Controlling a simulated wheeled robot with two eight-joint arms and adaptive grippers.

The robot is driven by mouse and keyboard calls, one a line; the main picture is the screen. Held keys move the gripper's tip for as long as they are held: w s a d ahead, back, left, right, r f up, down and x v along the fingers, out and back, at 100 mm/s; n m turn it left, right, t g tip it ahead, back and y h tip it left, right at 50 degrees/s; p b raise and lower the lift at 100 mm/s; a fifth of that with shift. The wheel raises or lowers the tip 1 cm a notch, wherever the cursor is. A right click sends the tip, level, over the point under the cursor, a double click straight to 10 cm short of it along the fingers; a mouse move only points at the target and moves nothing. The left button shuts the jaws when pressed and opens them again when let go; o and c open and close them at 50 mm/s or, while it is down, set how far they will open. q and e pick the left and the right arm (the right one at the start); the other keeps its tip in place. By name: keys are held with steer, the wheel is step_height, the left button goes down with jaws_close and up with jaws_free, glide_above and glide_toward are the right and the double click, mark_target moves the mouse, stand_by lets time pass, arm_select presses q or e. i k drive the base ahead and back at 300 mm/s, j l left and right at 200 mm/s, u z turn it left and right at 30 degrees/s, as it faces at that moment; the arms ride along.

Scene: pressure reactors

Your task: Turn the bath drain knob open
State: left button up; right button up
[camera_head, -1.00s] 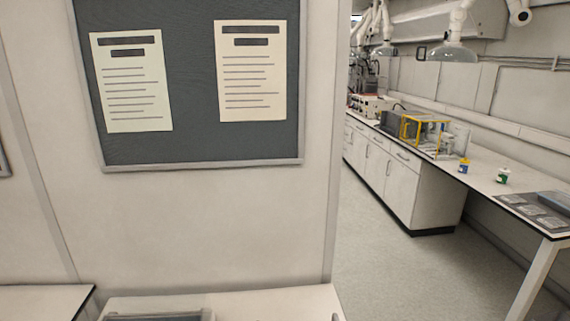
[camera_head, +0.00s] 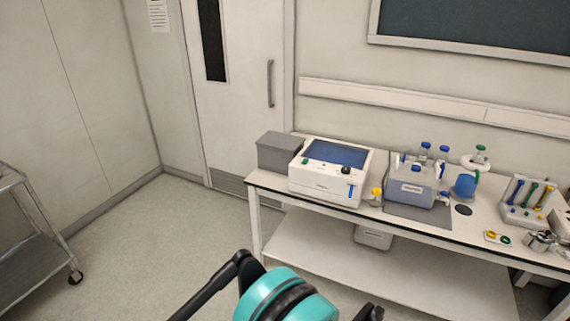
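A white box-shaped unit (camera_head: 328,174) with a dark blue top stands on the bench, right of the door. It looks like the bath. Its front carries a green button (camera_head: 305,161), a black round knob (camera_head: 346,170) and a blue lever-like part (camera_head: 351,190) at the lower right. I cannot tell which of these is the drain knob, or how it is turned. A small yellow part (camera_head: 376,193) sits just right of the unit. Teal and black parts of my own arm show at the bottom centre, well short of the bench. Neither gripper can be made out.
A grey box (camera_head: 280,152) stands left of the unit. A grey apparatus with blue-capped bottles (camera_head: 412,185) and a rack (camera_head: 524,201) stand to its right. A metal trolley (camera_head: 22,240) is at the far left. The floor (camera_head: 165,235) between trolley and bench is clear.

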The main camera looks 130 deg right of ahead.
mark_target(376, 191)
steer(key=k+l+z, duration=0.1)
steer(key=z, duration=3)
steer(key=k+z, duration=0.1)
steer(key=z, duration=0.35)
steer(key=k+z, duration=0.1)
steer(key=z, duration=0.7)
steer(key=k+z, duration=0.1)
steer(key=z, duration=0.35)
steer(key=i+l+z, duration=0.1)
steer(key=i+l, duration=0.15)
steer(key=i, duration=0.25)
steer(key=i+l+z, duration=0.1)
steer(key=i, duration=0.45)
steer(key=i+l+z, duration=0.1)
steer(key=i+l, duration=0.15)
steer(key=i, duration=0.25)
steer(key=i+l+z, duration=0.1)
steer(key=i, duration=0.45)
